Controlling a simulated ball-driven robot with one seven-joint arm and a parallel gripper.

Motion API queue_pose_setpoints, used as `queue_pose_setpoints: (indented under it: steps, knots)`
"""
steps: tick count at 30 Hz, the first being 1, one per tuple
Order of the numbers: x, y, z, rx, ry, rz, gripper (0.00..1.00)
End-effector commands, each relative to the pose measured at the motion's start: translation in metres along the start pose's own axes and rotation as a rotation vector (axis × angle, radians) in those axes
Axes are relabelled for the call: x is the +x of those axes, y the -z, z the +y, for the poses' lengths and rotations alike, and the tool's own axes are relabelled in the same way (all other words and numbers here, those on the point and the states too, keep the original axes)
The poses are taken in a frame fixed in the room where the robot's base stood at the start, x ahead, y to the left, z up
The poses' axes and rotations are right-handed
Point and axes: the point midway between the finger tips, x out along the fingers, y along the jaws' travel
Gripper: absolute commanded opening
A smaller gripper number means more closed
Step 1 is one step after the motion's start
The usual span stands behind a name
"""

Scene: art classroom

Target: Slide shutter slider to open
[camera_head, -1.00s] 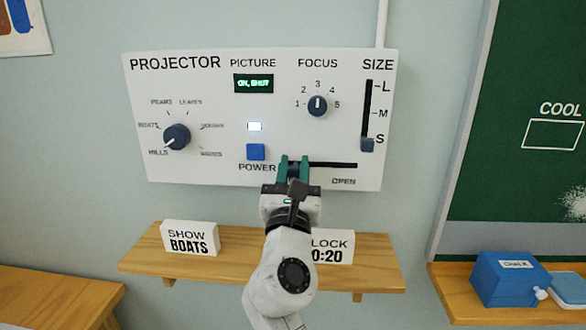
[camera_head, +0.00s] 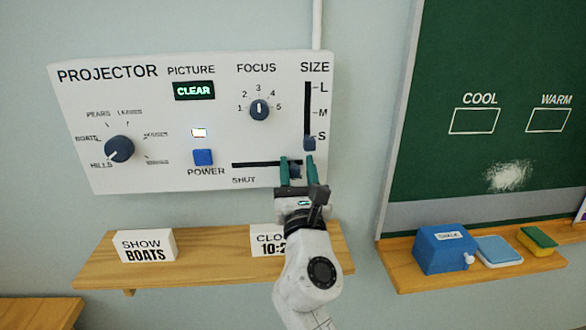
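The white projector panel (camera_head: 140,90) hangs on the wall. Its shutter slot (camera_head: 255,164) runs sideways under the focus dial, with SHUT marked at the left end. The dark blue shutter slider (camera_head: 295,171) is at the right part of the slot. My gripper (camera_head: 297,168) has its teal fingers on both sides of the slider and seems shut on it; the fingers partly hide it. The right-end label is hidden behind my gripper. The green display (camera_head: 194,91) reads CLEAR.
The size slider (camera_head: 309,143) sits just above my gripper, at S. The blue power button (camera_head: 203,157) and picture dial (camera_head: 119,149) are to the left. Below, a wooden shelf (camera_head: 200,267) holds a SHOW BOATS sign (camera_head: 146,246) and a clock sign (camera_head: 268,240), partly hidden by my arm.

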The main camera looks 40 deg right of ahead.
Motion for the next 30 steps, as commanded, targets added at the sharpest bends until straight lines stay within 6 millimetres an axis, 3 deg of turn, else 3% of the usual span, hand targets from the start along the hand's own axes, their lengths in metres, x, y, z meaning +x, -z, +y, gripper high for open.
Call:
queue_pose_setpoints:
  steps: [13,24,30]
  knots:
    - [-0.009,0.001,0.002,0.0,-0.005,0.0,0.49]
    - [-0.076,0.004,0.001,0.0,-0.004,0.002,0.49]
    - [-0.101,0.002,0.001,0.0,-0.003,0.001,0.49]
